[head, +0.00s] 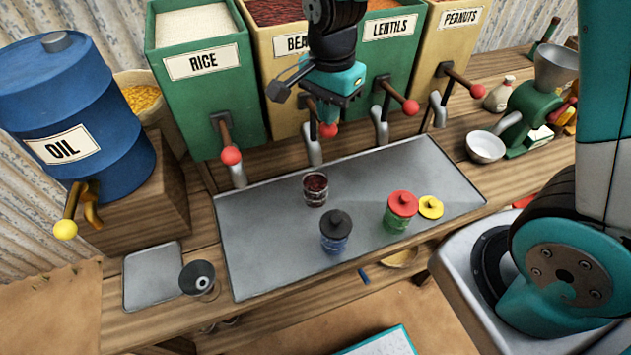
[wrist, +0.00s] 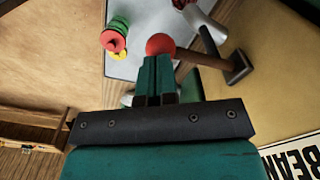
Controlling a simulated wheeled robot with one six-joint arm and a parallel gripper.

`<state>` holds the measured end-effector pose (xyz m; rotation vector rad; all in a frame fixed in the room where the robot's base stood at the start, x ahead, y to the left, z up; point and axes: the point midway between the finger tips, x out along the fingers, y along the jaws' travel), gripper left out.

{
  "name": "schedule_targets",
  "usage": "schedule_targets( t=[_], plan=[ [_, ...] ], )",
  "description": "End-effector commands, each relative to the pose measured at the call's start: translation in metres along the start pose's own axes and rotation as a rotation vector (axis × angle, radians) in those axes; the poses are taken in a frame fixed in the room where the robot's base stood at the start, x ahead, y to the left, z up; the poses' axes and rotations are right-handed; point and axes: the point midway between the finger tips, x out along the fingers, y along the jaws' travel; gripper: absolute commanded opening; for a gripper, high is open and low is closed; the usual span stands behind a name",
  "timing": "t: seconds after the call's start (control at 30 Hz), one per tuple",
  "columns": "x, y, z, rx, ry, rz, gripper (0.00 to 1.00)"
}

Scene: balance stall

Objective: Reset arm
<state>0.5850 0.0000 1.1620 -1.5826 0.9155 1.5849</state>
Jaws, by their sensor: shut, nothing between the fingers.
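My gripper (head: 328,112) points down in front of the beans bin (head: 283,58), with its teal fingers together and nothing between them. In the wrist view the closed fingertips (wrist: 154,62) are close to the red knob (wrist: 160,44) of the beans lever; whether they touch it I cannot tell. In the head view that knob (head: 328,131) shows just below the fingers. An open glass of dark red beans (head: 316,190) stands on the grey metal tray (head: 262,262) below.
The rice bin (head: 205,95), lentils bin (head: 400,55) and peanuts bin (head: 455,45) stand alongside, with red-knobbed levers jutting out. A black-lidded jar (head: 336,235), a red-lidded jar (head: 400,212) and a yellow lid (head: 431,207) are on the tray. The oil barrel (head: 75,110) is at left.

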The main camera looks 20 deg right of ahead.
Motion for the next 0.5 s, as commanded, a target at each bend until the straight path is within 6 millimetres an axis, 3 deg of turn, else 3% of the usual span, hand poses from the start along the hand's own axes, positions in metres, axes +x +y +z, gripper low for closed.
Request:
schedule_targets(
  t=[0.03, 0.07, 0.5],
  plan=[
    [-0.0185, -0.0001, 0.0, 0.0, 0.0, -0.001, 0.0],
    [-0.0208, 0.0, 0.0, 0.0, 0.0, 0.0, 0.0],
    [-0.0172, -0.0003, -0.0001, 0.0, 0.0, -0.001, 0.0]
  ],
)
